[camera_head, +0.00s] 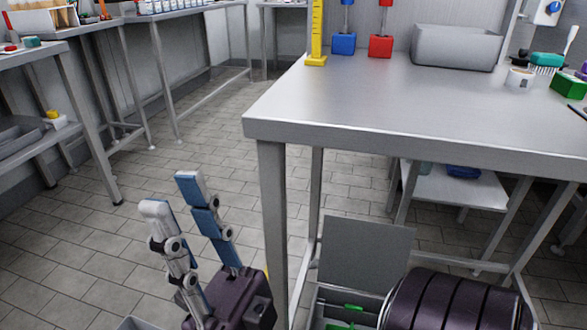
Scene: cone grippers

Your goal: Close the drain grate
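A flat grey plate (366,250), which looks like the drain grate, stands raised on edge under the near end of the steel table. In front of it is a grey-rimmed opening (322,296) with green bits inside, partly covered by my dark arm link. I cannot tell how the plate is hinged.
The steel table (400,110) fills the right; its near leg (274,220) stands between my gripper and the plate. It carries a grey bin (456,47) and a yellow stand (317,40). A low shelf (455,188) lies behind.

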